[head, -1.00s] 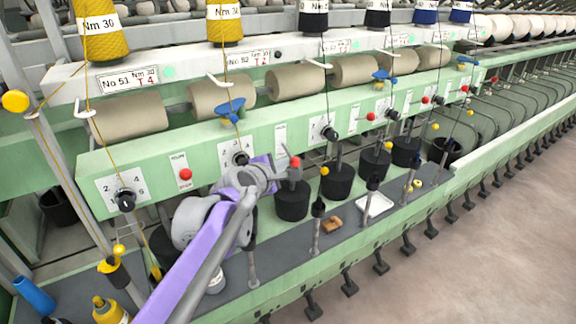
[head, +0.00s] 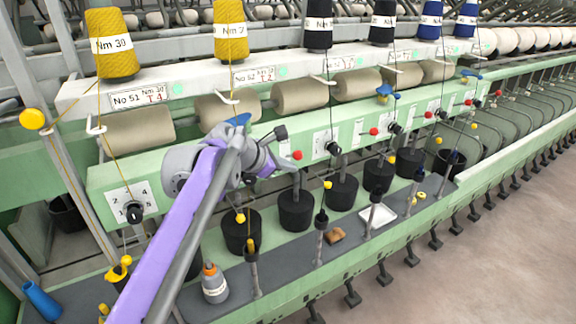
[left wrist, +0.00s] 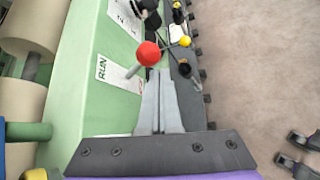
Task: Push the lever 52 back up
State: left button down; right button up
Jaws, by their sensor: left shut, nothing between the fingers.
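Lever 52 appears to be the red-ball lever (head: 297,155) right of the No 52 dial position, on the green panel. In the left wrist view its red ball (left wrist: 148,53) sits just beyond my fingertips, with its stem reaching out beside a RUN plate (left wrist: 113,72). My left gripper (head: 288,168) is at the panel beside and slightly below the ball. Its fingers (left wrist: 158,75) are shut with nothing between them. They look very close to the lever; I cannot tell whether they touch. My arm hides the area left of it.
Black cans (head: 296,210) stand in a row below the panel. A bottle (head: 214,283), a brown piece (head: 335,236) and a white tray (head: 379,217) are on the grey shelf. Yarns hang from yellow bobbins (head: 111,45). Open floor (head: 480,270) lies at the right.

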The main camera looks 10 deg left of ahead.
pick_arm(q)
jog(key=shift+w+r+p, duration=0.15)
jog(key=shift+r+p, duration=0.25)
jog(key=shift+r, duration=0.35)
pick_arm(e)
jog(key=shift+w+r, duration=0.4)
jog(key=shift+r, duration=0.25)
pick_arm(q)
jog(key=shift+r, duration=0.1)
